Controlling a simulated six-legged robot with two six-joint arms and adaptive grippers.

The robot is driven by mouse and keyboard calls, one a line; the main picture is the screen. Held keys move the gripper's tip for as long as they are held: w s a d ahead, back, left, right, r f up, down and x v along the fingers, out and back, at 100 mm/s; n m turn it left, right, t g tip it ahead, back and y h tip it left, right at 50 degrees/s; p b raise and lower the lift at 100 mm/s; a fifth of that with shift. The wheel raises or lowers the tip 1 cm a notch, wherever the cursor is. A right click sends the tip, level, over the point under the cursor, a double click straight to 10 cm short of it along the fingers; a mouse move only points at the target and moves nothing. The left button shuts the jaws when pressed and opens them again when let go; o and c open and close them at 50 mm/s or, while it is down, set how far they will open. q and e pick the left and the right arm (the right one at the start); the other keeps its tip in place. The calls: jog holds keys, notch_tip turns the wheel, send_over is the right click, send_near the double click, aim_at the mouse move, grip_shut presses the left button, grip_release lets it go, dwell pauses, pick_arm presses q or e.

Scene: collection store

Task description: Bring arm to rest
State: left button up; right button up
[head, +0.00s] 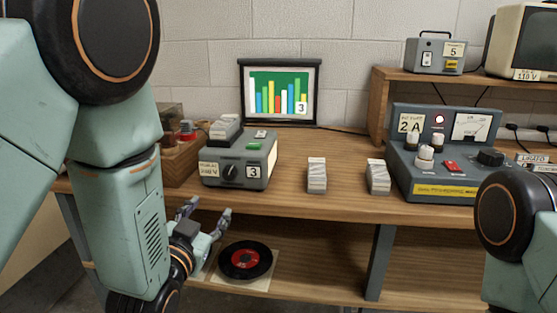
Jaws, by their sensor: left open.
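My left arm (115,205) comes in from the left and fills much of that side of the head view. My left gripper (207,218) is at its lower end, in front of the bench's front edge and above the lower shelf. Its two fingers are spread apart and nothing shows between them. My right arm (515,225) shows only in part at the lower right, and its gripper is out of the picture.
The wooden bench (285,207) carries a grey projector-like box (240,160), two white stacks (317,175) (377,177) and a blue-grey power unit (440,150). A small screen (280,92) stands behind. A black record (245,259) lies on the lower shelf near my left gripper.

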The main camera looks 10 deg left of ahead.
pick_arm(q)
jog(key=s+a+f+n+g, duration=0.1)
jog(key=s+f+g, duration=0.2)
jog(key=f, duration=0.4)
jog(key=s+a+f+n+g, duration=0.1)
jog(key=s+f+g, duration=0.2)
jog(key=f, duration=0.3)
jog(key=s+f+g, duration=0.3)
jog(key=s+f, duration=0.3)
jog(key=s, duration=0.4)
jog(key=s+f+n+g, duration=0.1)
jog(key=s+f+g, duration=0.3)
jog(key=s+f, duration=0.3)
jog(key=s+a+f+n+g, duration=0.1)
jog(key=s+f+g, duration=0.3)
jog(key=s, duration=0.9)
notch_tip(320, 180, down, 3)
jog(key=shift+r+y, duration=0.1)
jog(key=shift+y, duration=0.2)
jog(key=shift+a, duration=0.1)
